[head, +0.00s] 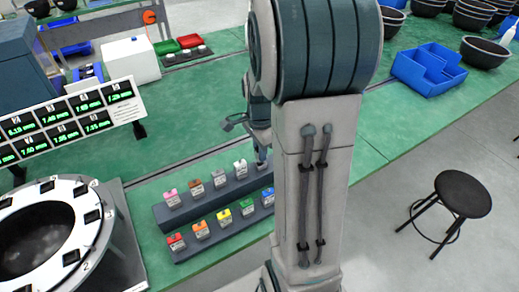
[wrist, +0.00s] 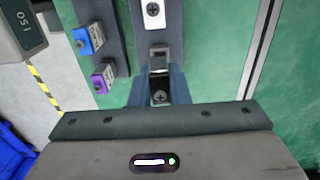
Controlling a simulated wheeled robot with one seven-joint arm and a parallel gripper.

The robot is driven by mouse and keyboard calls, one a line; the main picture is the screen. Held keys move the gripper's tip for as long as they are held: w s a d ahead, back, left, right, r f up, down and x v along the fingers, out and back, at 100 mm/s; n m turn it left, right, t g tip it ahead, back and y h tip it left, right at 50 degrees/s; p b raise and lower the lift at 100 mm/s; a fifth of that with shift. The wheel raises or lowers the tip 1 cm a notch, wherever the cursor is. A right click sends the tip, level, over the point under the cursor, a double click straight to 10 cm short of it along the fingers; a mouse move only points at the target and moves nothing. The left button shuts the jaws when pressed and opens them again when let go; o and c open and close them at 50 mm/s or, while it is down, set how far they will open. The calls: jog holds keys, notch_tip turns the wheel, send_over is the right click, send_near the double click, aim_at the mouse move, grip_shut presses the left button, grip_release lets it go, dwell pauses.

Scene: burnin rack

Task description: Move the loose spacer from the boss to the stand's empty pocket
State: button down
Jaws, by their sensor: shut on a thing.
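My gripper (wrist: 160,100) is shut on a dark spacer with a screw head on top (wrist: 160,97); its fingers stand on either side of it. In the head view my gripper (head: 261,158) is at the right end of the stand's rear row, largely hidden by my arm. The two-row stand (head: 163,216) holds spacers with coloured tops. The white spacer (wrist: 153,12) is beside the held one in the rear row. The blue (wrist: 88,38) and purple (wrist: 103,80) spacers sit in the front row. Whether the held spacer is seated in a pocket is hidden, and I cannot identify the boss.
A round white fixture (head: 100,232) stands left of the stand, below a display board (head: 70,118). Red and green trays (head: 189,41) lie at the back. A blue bin (head: 428,68) and black bowls are at the right. A stool (head: 462,193) stands off the bench.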

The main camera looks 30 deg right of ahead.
jog(key=shift+f+b, duration=0.95)
jog(key=shift+f, duration=0.3)
jog(key=c, duration=1.3)
grip_release()
notch_tip(320, 180, up, 14)
jog(key=shift+f, duration=0.1)
